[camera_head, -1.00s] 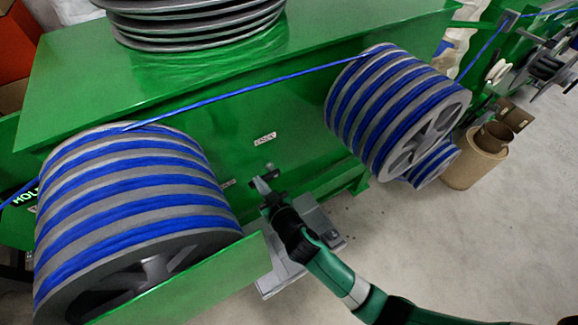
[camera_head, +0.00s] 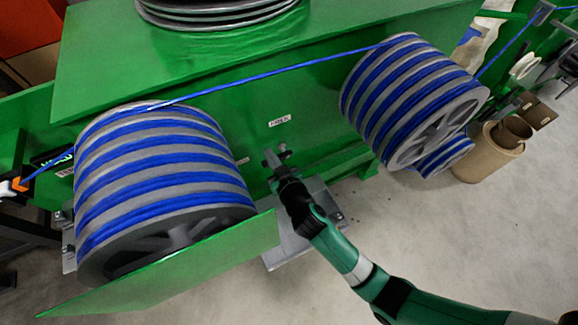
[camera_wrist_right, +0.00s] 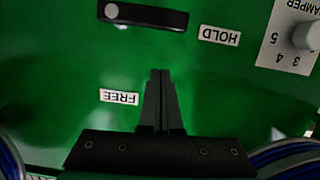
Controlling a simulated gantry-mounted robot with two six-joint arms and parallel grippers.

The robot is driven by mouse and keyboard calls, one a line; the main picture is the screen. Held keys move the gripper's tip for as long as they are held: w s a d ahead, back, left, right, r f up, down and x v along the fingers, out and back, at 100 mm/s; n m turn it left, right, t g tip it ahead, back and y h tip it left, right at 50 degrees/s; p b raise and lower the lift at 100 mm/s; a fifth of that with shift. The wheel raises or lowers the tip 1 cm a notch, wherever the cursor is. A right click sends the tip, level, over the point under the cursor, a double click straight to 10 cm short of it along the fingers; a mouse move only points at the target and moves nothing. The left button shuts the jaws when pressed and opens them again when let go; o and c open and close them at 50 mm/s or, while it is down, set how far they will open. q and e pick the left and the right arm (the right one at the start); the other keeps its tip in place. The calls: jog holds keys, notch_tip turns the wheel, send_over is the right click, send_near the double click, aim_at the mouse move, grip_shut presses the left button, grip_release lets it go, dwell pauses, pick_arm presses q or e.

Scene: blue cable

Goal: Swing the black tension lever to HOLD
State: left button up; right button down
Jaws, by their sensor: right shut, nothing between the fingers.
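The black tension lever (camera_wrist_right: 142,14) shows at the top of the right wrist view, lying nearly level on the green panel, with a silver round spot near its left end. The HOLD label (camera_wrist_right: 219,36) is just beyond its right end, and the FREE label (camera_wrist_right: 119,97) is lower left; both read upside down. My right gripper (camera_wrist_right: 160,75) is shut and empty, its fingertips apart from the lever in the picture. In the head view my right gripper (camera_head: 273,157) is close to the panel front between the two reels; I cannot make out the lever clearly there. My left gripper is not in view.
Two large reels of blue cable, left (camera_head: 160,190) and right (camera_head: 410,100), flank the panel, with blue cable (camera_head: 270,74) strung between them. A green plate (camera_head: 170,265) stands before the left reel. A numbered dial (camera_wrist_right: 306,35) is right of HOLD. Floor is clear at lower right.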

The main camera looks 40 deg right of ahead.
pick_arm(q)
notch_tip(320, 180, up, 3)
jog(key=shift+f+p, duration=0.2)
jog(key=shift+p, duration=0.6)
pick_arm(e)
jog(key=v, duration=1)
jog(key=shift+f, duration=0.1)
